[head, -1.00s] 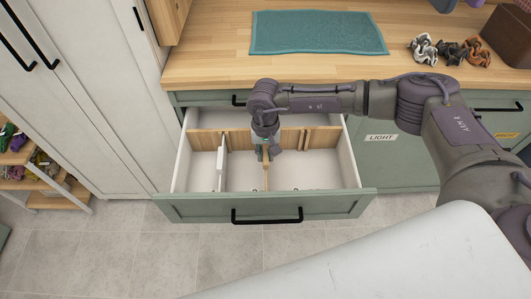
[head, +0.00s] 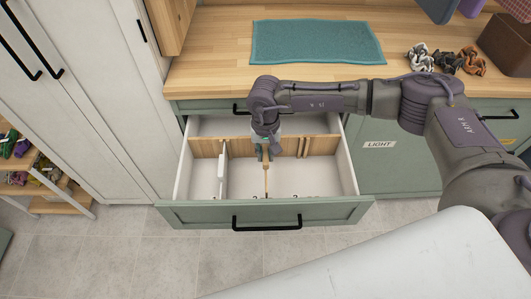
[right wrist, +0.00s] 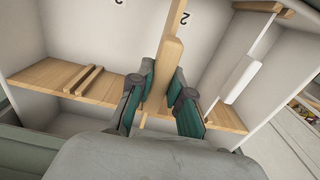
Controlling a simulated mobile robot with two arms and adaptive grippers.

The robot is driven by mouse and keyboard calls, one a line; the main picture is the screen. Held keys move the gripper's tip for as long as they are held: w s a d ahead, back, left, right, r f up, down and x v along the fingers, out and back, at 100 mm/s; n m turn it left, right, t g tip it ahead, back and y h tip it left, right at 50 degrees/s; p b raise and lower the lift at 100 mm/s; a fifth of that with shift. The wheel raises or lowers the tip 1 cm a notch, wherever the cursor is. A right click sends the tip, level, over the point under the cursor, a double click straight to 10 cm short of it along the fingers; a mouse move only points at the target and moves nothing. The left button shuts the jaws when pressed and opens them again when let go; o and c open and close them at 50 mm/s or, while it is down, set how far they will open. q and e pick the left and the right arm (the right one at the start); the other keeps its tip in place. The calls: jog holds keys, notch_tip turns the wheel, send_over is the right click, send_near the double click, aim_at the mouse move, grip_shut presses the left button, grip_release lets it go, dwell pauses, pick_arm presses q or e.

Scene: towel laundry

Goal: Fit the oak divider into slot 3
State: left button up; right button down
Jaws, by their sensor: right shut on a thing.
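The oak divider (head: 266,178) is a thin, light wooden board. My right gripper (head: 263,152) is shut on it above the open drawer (head: 340,208). The board runs front to back, beside the number 2 and left of the number 3 (head: 296,195) in the head view. In the right wrist view the divider (right wrist: 167,65) stands between both fingers, next to the 2 (right wrist: 184,18). Slot 3 shows as a pair of wooden strips (head: 304,145) on the rear rail, right of my gripper. I cannot tell how far the board's lower edge is from the drawer floor. My left gripper is not in view.
A white divider (head: 222,172) stands at slot 1, left of my gripper. A wooden rail (head: 204,147) crosses the drawer's rear. The right compartment (head: 328,175) is empty. The counter (head: 215,75) overhangs behind, with a teal towel (head: 315,42) on it.

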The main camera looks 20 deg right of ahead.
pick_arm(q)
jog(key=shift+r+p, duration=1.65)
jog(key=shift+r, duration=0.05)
pick_arm(e)
jog(key=shift+r, duration=3.55)
